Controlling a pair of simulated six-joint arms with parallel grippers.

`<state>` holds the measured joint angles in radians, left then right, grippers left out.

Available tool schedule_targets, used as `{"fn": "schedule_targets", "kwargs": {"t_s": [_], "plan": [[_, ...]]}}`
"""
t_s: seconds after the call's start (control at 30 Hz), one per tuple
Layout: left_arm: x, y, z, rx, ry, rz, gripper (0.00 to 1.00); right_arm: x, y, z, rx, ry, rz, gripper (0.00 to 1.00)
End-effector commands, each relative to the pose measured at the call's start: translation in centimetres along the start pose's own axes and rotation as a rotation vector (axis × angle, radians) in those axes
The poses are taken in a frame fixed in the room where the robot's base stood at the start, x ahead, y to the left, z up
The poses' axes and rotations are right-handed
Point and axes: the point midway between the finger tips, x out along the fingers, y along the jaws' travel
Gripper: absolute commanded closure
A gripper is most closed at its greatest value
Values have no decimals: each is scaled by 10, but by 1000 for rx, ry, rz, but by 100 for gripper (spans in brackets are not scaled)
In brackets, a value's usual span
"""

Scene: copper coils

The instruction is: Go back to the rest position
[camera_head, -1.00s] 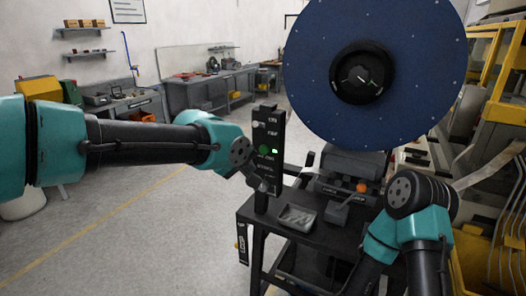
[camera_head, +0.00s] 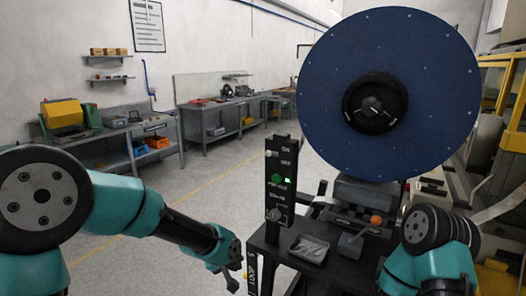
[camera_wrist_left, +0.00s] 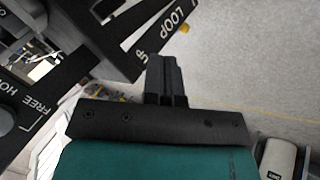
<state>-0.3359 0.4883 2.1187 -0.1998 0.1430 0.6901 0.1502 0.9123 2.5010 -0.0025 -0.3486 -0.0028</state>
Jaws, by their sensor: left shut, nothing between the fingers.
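My left gripper (camera_head: 231,283) hangs low in front of the black cart, at the lower middle of the head view. In the left wrist view its two fingers (camera_wrist_left: 166,78) are pressed together with nothing between them, over the grey floor. It is below and left of the black control panel (camera_head: 279,186), apart from it. My right arm (camera_head: 428,250) is bent at the lower right of the head view; its gripper is out of the picture.
A large blue disc (camera_head: 440,95) stands above the cart. The cart holds a grey tray (camera_head: 309,249) and an orange-red knob (camera_head: 376,220). Workbenches (camera_head: 215,120) line the far wall. Yellow machinery (camera_head: 512,110) stands at the right. Open floor lies to the left of the cart.

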Motion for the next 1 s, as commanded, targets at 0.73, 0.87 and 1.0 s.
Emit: {"fn": "schedule_targets", "kwargs": {"t_s": [0.73, 0.87, 1.0], "plan": [[108, -292, 232, 18, -279, -156, 100, 0, 0, 0, 0, 0, 0, 100], [108, -297, 241, 23, -286, -158, 100, 0, 0, 0, 0, 0, 0, 100], [108, -297, 240, 24, -285, -158, 100, 0, 0, 0, 0, 0, 0, 100]]}}
